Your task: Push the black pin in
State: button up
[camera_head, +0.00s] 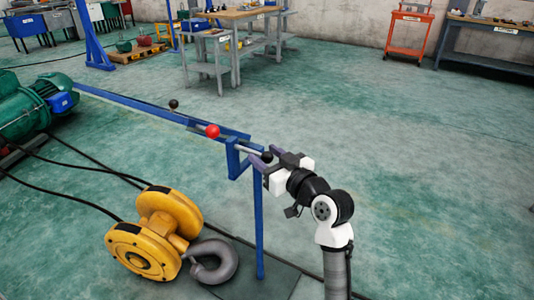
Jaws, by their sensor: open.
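The black pin (267,157) has a round black knob on a thin pale rod, at the near end of the blue frame (259,215). The rod runs left from the knob to the frame, and part of it stands out. My gripper (267,157) is open at the knob, with one dark finger on each side of it. I cannot tell whether the fingers touch the knob.
A red ball knob (212,131) and another black knob (173,104) stand farther along the blue rail. A yellow hoist pulley (155,235) with a grey hook (213,262) lies on the floor at left. Dark cables cross the floor. The floor at right is clear.

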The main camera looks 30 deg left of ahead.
aim_at(250, 151)
jog(key=shift+a, duration=0.1)
jog(key=shift+w, duration=0.1)
grip_shut()
jog(key=a, duration=0.4)
jog(key=shift+w+a+r+p, duration=0.1)
jog(key=shift+w+a+p, duration=0.15)
jog(key=shift+a+p, duration=0.1)
jog(key=shift+d, duration=0.15)
jog(key=shift+c, duration=1.4)
grip_release()
jog(key=shift+o, duration=1.4)
jog(key=shift+a, duration=0.2)
jog(key=shift+s, duration=0.1)
